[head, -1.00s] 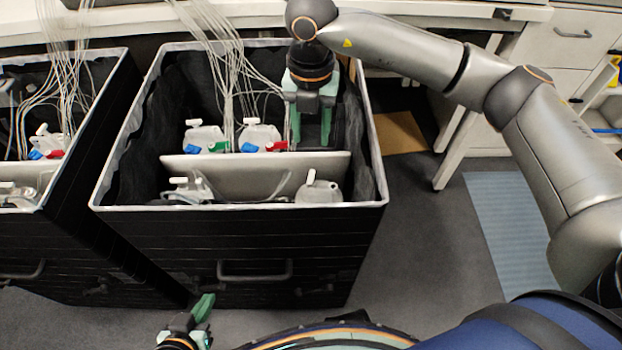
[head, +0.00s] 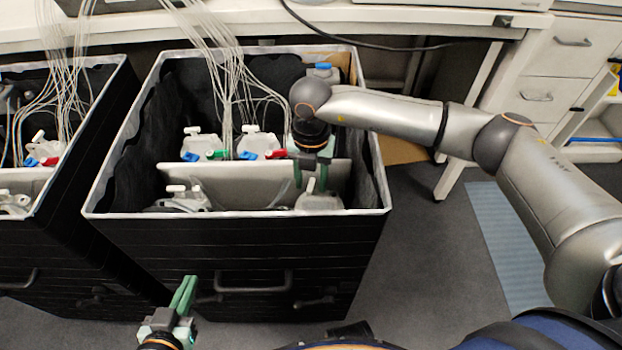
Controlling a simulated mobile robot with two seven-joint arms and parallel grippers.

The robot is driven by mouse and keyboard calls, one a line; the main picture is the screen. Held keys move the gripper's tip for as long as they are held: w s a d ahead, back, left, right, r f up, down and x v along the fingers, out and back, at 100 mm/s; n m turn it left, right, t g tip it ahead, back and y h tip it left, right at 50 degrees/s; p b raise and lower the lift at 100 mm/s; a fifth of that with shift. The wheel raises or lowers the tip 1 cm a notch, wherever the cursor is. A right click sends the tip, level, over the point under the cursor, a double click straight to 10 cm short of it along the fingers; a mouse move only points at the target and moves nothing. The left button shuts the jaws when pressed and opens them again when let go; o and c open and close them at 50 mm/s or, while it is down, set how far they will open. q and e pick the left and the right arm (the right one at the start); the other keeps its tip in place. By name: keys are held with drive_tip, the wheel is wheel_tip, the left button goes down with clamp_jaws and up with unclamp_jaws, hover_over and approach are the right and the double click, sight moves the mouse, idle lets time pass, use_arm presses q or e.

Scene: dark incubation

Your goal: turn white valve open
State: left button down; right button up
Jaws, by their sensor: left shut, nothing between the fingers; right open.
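The black crate (head: 232,255) holds several translucent containers. In its front compartment, a container (head: 318,203) stands at the right, with a white valve or cap (head: 310,184) at its top. Another container there, at the left, has a white handle (head: 178,188). My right gripper (head: 311,187) points down, open, over the right front container; its green fingers stand on either side of the white part. Contact cannot be told. Containers behind the divider have white (head: 250,128), blue (head: 190,156), green (head: 217,154) and red (head: 275,154) parts. My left gripper (head: 187,285) is shut and empty in front of the crate.
A white divider (head: 240,180) crosses the crate. Thin tubes (head: 225,70) hang into the rear compartment. A second black crate (head: 70,225) stands close at the left. A white bench (head: 420,30) runs behind.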

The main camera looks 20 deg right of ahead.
clamp_jaws()
idle(0.3)
idle(0.3)
